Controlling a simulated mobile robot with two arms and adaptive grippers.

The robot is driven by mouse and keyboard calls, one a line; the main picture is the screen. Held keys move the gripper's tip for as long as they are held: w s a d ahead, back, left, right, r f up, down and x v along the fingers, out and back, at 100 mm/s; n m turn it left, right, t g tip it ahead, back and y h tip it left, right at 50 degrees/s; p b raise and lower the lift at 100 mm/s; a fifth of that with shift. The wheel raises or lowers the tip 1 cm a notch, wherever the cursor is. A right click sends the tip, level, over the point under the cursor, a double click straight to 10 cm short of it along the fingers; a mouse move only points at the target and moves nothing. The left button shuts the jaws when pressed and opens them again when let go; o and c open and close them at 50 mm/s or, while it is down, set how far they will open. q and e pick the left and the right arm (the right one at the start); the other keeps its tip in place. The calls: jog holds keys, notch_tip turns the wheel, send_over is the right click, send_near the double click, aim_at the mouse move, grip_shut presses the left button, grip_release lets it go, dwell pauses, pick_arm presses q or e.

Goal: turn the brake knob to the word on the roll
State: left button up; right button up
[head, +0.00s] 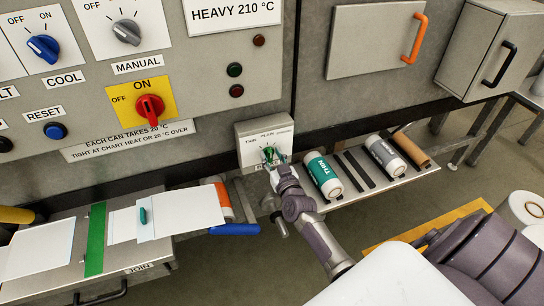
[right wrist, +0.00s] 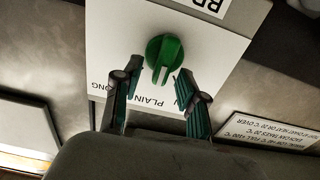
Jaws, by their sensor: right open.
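The brake knob is green and sits on a small white panel (head: 250,132) below the big grey machine. In the right wrist view the knob (right wrist: 165,52) shows upside down, its pale pointer line towards the word PLAIN; the end of STRONG shows to the left. My right gripper (head: 270,163) is at the panel and hides much of the knob in the head view. In the right wrist view its open fingers (right wrist: 158,76) stand on either side of the knob's lower part, apart from it. A teal roll (head: 322,174) reads THIN. My left gripper is out of view.
A grey roll (head: 386,153) with an unreadable word lies on the right shelf beside dark bars. A red ON/OFF knob (head: 149,108) sits above the panel.

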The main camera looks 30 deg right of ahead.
jog(key=shift+c, duration=0.4)
grip_shut()
jog(key=shift+m, duration=0.3)
jog(key=shift+s+d+f+m+b, duration=0.1)
jog(key=shift+d+m+b, duration=0.1)
jog(key=shift+m, duration=1)
jog(key=shift+d+m+b, duration=0.1)
jog(key=shift+m+b, duration=0.1)
jog(key=shift+m, duration=1)
jog(key=shift+s+d+f+m+b, duration=0.1)
jog(key=shift+d+m+b, duration=0.1)
jog(key=shift+m, duration=1)
jog(key=shift+o, duration=0.4)
grip_release()
